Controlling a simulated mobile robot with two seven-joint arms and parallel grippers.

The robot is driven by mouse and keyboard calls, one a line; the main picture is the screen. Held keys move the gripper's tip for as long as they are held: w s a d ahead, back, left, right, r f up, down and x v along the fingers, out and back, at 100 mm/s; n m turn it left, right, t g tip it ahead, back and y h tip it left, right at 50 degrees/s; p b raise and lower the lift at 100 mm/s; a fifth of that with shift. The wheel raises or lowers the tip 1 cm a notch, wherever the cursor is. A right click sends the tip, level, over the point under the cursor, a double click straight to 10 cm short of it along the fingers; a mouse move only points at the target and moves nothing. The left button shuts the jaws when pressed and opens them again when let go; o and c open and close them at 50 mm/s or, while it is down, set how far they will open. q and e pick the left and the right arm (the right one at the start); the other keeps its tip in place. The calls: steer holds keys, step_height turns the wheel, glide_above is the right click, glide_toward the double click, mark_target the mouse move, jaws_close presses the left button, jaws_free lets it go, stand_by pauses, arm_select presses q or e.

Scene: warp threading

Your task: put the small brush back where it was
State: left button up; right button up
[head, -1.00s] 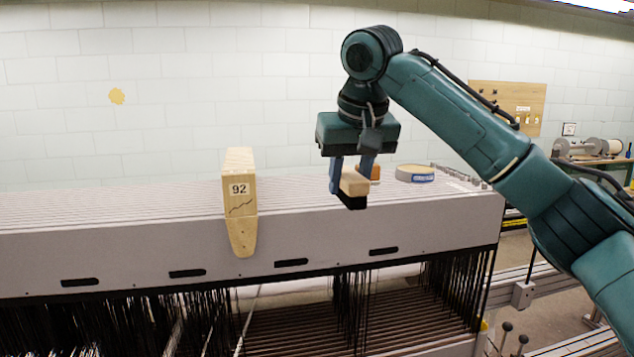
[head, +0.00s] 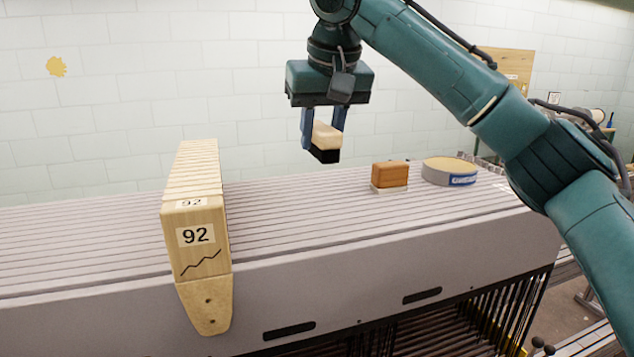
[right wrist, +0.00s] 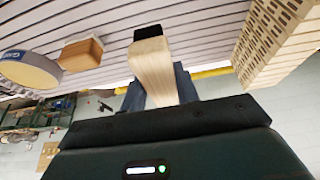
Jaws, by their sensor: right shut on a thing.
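The small brush (head: 325,142) has a pale wooden handle and dark bristles pointing down. My right gripper (head: 323,128) is shut on its handle and holds it in the air above the ridged grey top (head: 290,215) of the machine. In the right wrist view the brush (right wrist: 153,68) sits between the fingers, its dark end away from the gripper. It is apart from everything else. My left gripper is not in view.
A wooden block marked 92 (head: 197,236) straddles the front edge at left; it also shows in the wrist view (right wrist: 272,45). An orange-brown block (head: 390,174) on a pale base and a round grey tin (head: 449,171) stand at right. The top between is clear.

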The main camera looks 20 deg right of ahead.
mark_target(331, 131)
steer(key=f, duration=0.3)
steer(key=shift+s+d, duration=0.15)
steer(key=shift+s, duration=0.05)
steer(key=shift+w+f, duration=0.1)
steer(key=shift+f, duration=2.1)
steer(key=shift+f, duration=0.1)
steer(key=o, duration=0.9)
steer(key=shift+o, duration=0.2)
steer(key=v, duration=1.2)
steer(key=shift+b, duration=0.35)
